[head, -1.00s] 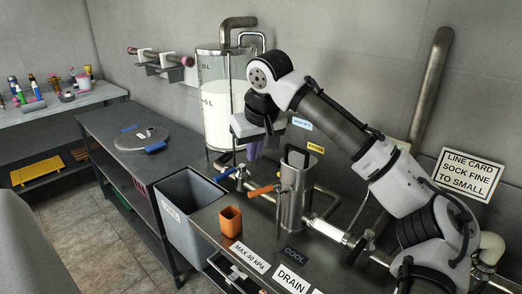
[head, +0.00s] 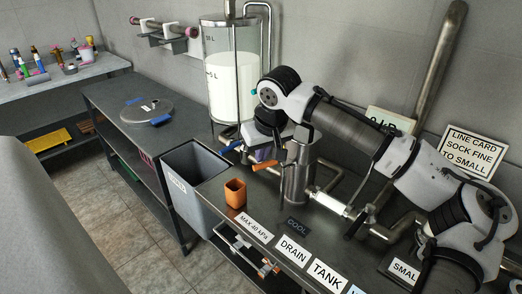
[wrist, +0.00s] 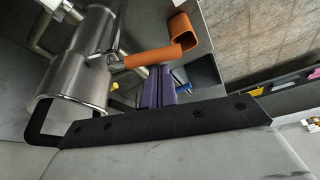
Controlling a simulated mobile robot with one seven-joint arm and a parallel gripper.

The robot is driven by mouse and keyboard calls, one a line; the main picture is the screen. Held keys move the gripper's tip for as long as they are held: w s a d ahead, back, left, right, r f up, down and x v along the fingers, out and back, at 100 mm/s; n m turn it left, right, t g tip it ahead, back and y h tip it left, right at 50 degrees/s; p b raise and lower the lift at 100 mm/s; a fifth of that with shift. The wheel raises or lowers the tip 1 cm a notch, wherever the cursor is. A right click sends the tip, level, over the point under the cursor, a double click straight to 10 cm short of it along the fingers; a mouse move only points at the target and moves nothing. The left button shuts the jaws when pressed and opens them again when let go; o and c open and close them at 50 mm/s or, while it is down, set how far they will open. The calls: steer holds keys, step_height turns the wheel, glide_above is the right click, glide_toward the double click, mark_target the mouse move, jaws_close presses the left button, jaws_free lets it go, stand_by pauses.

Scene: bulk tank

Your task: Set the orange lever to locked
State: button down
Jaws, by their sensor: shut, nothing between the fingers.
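The orange lever (head: 264,165) sticks out to the left from the steel cylindrical housing (head: 296,175) on the bench. In the wrist view the lever (wrist: 150,57) runs from the housing (wrist: 75,75) toward the orange cup. My gripper (head: 263,155) has purple fingers, which show together and empty in the wrist view (wrist: 158,86). They are close beside the lever, on its wall side in the head view. I cannot tell whether they touch it. My arm hides part of the housing's back and the wall behind.
An orange cup (head: 235,193) stands at the bench's left edge, near a grey bin (head: 190,185). A blue-handled valve (head: 231,146) is left of my gripper. A glass tank (head: 232,80) stands behind. Pipes (head: 330,201) run right from the housing.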

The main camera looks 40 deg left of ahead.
steer(key=shift+r, duration=0.1)
steer(key=shift+s+d+n+p, duration=0.25)
steer(key=shift+n+p, duration=0.45)
steer(key=shift+p, duration=0.15)
steer(key=shift+s+d+n+g+p, duration=0.15)
steer(key=shift+d+n+g+p, duration=0.3)
steer(key=shift+n, duration=0.45)
steer(key=shift+a, duration=0.1)
